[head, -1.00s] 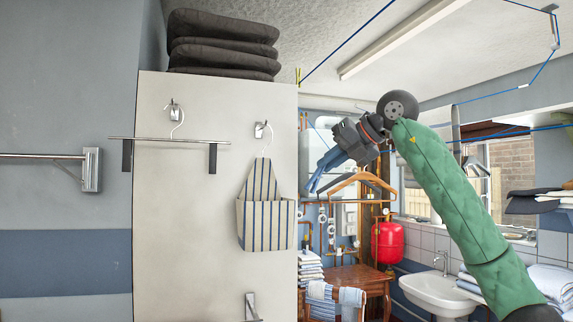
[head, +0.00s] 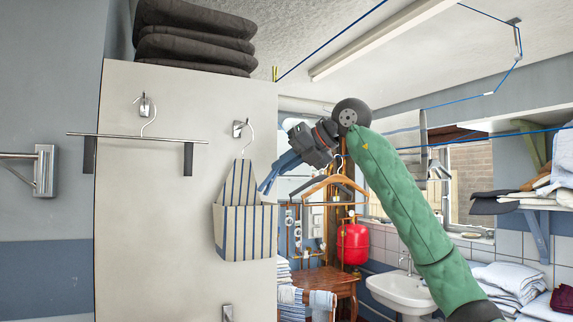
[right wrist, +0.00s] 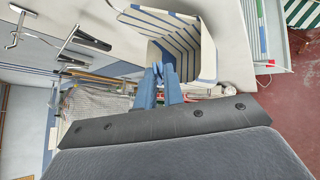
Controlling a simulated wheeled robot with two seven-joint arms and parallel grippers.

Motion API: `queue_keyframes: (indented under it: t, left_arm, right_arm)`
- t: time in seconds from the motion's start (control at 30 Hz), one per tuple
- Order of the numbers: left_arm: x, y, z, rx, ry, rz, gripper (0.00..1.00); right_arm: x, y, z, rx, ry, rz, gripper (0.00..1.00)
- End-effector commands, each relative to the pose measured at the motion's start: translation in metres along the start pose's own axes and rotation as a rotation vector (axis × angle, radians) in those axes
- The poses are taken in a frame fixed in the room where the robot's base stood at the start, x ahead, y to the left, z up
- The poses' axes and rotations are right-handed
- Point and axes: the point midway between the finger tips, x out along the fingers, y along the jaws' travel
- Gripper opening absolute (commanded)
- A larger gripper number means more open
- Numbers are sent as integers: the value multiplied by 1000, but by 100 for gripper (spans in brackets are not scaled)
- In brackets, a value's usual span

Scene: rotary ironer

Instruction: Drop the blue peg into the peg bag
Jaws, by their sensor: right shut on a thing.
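The peg bag (head: 246,232) is a cream cloth bag with dark blue stripes, hanging from a metal hook on the white panel. Its open mouth faces up. My right gripper (head: 267,184) reaches in from the right, with its blue fingers tilted down to the left and their tips close to the upper right of the bag. In the right wrist view the gripper (right wrist: 159,75) is shut, with a small blue piece, the blue peg (right wrist: 158,69), between its fingertips. The bag (right wrist: 203,50) opens just beyond the tips. I cannot tell whether they touch. My left gripper is out of view.
A trouser hanger (head: 135,136) hangs on the panel (head: 165,220) left of the bag. Dark cushions (head: 195,45) lie on top. A wooden hanger (head: 335,185) hangs behind my right gripper. A sink (head: 402,292) and a red tank (head: 353,244) are farther back.

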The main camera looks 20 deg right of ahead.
Motion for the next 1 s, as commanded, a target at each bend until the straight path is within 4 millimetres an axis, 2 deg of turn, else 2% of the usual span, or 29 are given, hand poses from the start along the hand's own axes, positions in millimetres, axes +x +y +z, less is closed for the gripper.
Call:
queue_keyframes:
  t: [0.53,0.97,1.0]
  left_arm:
    - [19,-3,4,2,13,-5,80]
    - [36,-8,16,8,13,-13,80]
    - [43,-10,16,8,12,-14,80]
  right_arm:
    - [39,10,13,0,2,0,0]
    - [71,17,23,0,1,1,0]
    - [72,14,20,0,0,0,0]
